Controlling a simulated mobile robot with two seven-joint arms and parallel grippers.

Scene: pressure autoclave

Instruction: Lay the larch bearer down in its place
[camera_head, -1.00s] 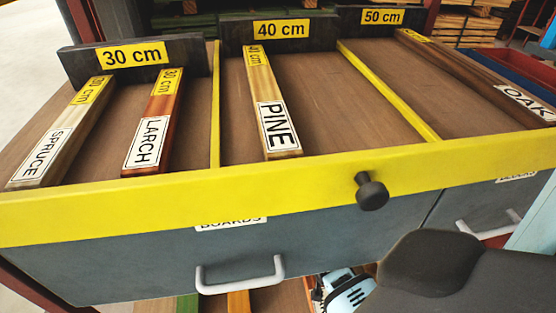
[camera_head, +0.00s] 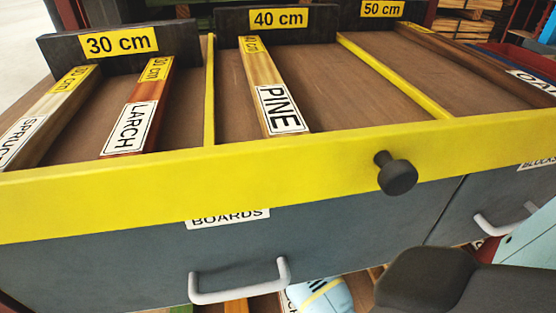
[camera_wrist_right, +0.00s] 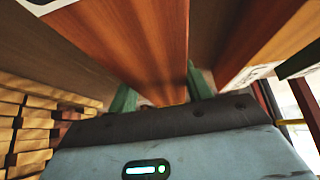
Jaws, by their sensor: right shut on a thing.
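My right gripper (camera_wrist_right: 160,95) shows in the right wrist view, its green fingers shut on either side of a reddish-brown wooden bearer (camera_wrist_right: 145,40). Its colour matches larch, but I can read no label on it. It runs from the fingers toward the top of the picture. The head view shows a short red-brown piece labelled LARCH (camera_head: 147,100) lying in the 30 cm section, with no gripper at it. Neither gripper can be made out in the head view.
The rack (camera_head: 110,195) has a yellow front edge and a black knob (camera_head: 396,173). SPRUCE (camera_head: 50,110), PINE (camera_head: 270,85) and OAK (camera_head: 470,65) pieces lie on it. Yellow dividers separate the sections. Stacked timber (camera_wrist_right: 30,120) shows left in the wrist view.

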